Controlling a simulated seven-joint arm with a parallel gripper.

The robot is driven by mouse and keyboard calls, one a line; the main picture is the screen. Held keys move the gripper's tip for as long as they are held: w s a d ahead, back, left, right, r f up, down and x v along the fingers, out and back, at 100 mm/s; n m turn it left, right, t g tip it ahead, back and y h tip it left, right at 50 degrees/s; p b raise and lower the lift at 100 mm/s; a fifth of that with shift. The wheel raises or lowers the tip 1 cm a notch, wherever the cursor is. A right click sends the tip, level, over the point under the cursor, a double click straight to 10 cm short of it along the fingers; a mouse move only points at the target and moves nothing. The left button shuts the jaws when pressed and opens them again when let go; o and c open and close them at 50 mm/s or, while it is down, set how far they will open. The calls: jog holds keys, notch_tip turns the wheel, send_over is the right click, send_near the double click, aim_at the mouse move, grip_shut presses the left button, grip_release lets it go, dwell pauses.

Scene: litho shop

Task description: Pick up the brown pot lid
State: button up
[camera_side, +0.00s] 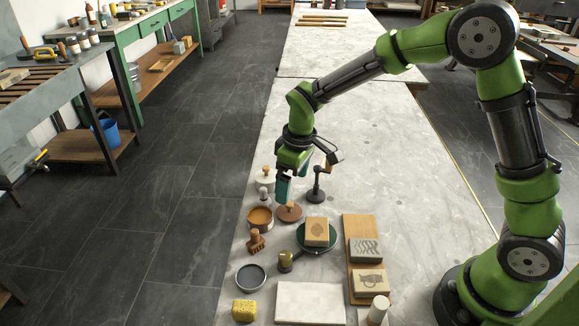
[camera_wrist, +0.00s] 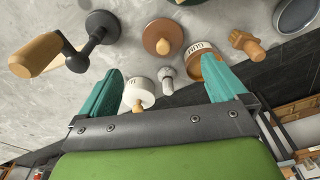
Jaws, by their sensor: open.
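The brown pot lid (camera_side: 285,215) is a round disc with a pale wooden knob, lying flat on the stone-topped table, right of the brown pot (camera_side: 260,222). In the wrist view the lid (camera_wrist: 154,31) shows at the top centre, its knob towards the gripper, and the pot (camera_wrist: 192,68) is beside it. My gripper (camera_side: 294,185) is just above the lid's area with teal fingers spread and nothing between them touching. In the wrist view my gripper (camera_wrist: 162,70) has one finger on each side, with the lid beyond the fingertips. In the side view a finger ends close to the lid's knob.
A green round plate bearing a wooden block (camera_side: 317,230) is in front right. The table's far part is mostly clear.

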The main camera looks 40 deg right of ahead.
aim_at(290, 203)
jog(key=f, duration=0.7)
jog(key=shift+w+a+f, duration=0.1)
jog(key=shift+a+f, duration=0.15)
jog(key=shift+a, duration=0.1)
jog(key=shift+c, duration=0.2)
jog(key=c, duration=1.1)
jog(key=shift+o, duration=0.2)
notch_tip(290, 203, up, 9)
jog(key=shift+a+f, duration=0.1)
jog(key=w+a+r, duration=0.1)
jog(key=w+a, duration=0.1)
jog(key=a, duration=0.5)
jog(key=shift+a+f, duration=0.15)
jog(key=shift+f, duration=2.7)
